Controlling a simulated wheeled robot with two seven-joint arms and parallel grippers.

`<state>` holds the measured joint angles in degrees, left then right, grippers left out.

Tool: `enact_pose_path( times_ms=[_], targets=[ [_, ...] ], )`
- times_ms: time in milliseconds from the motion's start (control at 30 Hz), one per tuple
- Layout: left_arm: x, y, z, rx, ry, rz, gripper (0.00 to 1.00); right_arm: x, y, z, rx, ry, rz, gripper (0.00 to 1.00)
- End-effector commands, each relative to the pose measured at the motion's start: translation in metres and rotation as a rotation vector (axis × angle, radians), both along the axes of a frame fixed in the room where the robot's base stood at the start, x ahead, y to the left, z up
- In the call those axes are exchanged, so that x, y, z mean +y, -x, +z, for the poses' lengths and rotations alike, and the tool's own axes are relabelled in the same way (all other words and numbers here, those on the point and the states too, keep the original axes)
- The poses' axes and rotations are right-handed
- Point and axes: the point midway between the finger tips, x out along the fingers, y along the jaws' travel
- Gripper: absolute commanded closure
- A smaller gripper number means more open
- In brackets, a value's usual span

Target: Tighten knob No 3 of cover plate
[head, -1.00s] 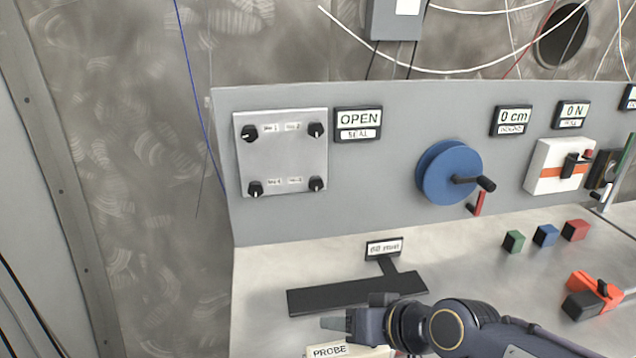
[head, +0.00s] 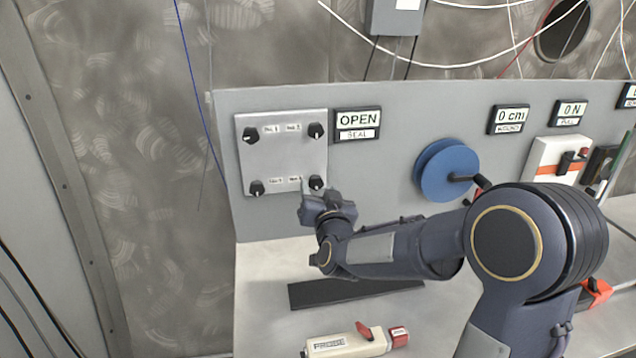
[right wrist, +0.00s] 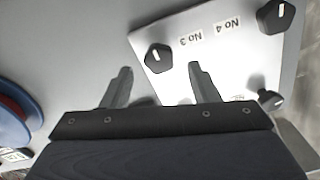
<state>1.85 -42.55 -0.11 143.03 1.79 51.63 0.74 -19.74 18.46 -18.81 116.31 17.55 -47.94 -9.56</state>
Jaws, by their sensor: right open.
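The cover plate (head: 285,157) is a light grey square on the upright panel with a black knob at each corner. Knob No 3 (head: 316,182) is its lower right knob, partly hidden by my right gripper in the head view. My right gripper (head: 305,186) is open in front of it. In the right wrist view the cover plate (right wrist: 215,62) appears upside down, and knob No 3 (right wrist: 157,57) shows between and just beyond the open fingertips of the right gripper (right wrist: 159,68). Contact cannot be told. My left gripper is not in view.
Knob No 4 (head: 257,188) is at the lower left of the plate. An OPEN seal display (head: 357,122) and a blue wheel (head: 445,170) are to the right. A probe (head: 350,343) and a black bar (head: 345,291) lie on the bench below.

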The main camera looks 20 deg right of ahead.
Motion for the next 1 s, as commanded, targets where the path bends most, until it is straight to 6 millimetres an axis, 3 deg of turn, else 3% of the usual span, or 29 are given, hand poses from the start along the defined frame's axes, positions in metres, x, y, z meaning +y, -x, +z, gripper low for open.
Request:
enact_pose_path(
  times_ms=[200,533,867,1000],
  targets=[
    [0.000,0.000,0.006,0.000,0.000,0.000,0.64,-0.005,-0.023,0.000,0.001,0.000,-0.001,0.45],
    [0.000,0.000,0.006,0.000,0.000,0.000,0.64,-0.006,-0.027,0.000,0.001,-0.002,0.000,0.47],
    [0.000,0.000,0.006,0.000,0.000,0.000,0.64,-0.006,-0.026,0.000,0.001,-0.001,0.000,0.90],
    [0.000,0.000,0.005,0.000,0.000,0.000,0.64,-0.006,-0.026,-0.001,0.000,-0.006,0.000,0.90]
  ],
)
